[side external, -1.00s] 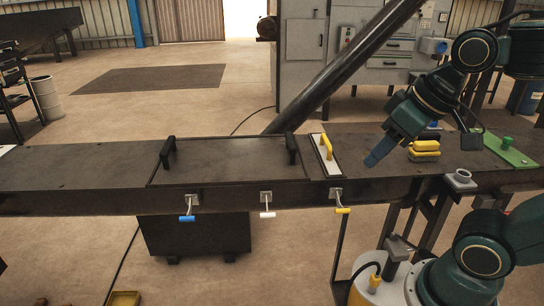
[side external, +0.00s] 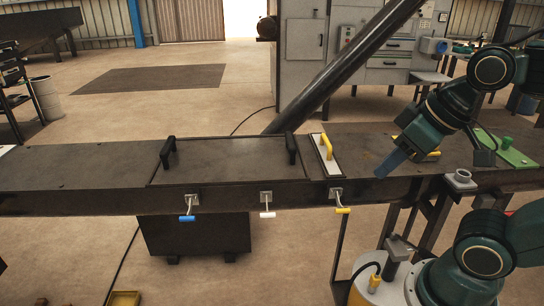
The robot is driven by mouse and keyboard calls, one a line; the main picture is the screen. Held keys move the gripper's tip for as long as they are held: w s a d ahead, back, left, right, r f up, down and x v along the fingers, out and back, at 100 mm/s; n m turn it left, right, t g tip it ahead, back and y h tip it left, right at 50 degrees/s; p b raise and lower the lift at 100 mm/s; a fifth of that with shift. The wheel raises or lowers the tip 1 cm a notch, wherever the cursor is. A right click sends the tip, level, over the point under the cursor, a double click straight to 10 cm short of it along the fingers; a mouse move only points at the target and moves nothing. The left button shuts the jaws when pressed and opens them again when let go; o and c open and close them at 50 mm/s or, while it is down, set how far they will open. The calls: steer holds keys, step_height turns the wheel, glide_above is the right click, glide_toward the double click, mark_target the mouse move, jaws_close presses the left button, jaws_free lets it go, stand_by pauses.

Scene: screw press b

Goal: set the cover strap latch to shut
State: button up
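Three small latches hang on the front edge of the dark bench: one with a blue handle (side external: 187,218), one with a white handle (side external: 267,214) and one with a yellow handle (side external: 343,210). The frames do not show by label which one is the cover strap latch. The yellow one hangs just below a pale strip (side external: 331,169) with a yellow grip (side external: 326,147). My gripper (side external: 386,168) is right of that strip, above the bench top, pointing down and left. It appears apart from all latches. Its fingers overlap in this view, so its opening is hidden.
A dark cover plate (side external: 230,160) with two black handles lies on the bench left of the strip. Yellow pieces (side external: 432,154) lie partly hidden behind my gripper. A green plate (side external: 506,150) with a knob is at right. A thick dark bar (side external: 340,73) slants behind the bench.

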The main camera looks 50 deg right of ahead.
steer(key=shift+w+d, duration=0.1)
steer(key=shift+w, duration=0.05)
jaws_close()
steer(key=w+d+f+n+g+y, duration=0.1)
steer(key=w+d+f+n+g, duration=0.5)
steer(key=w+d, duration=0.8)
step_height(320, 180, down, 5)
steer(key=d+n, duration=0.1)
steer(key=n, duration=0.2)
steer(key=shift+w+d+g, duration=0.25)
steer(key=shift+g, duration=0.15)
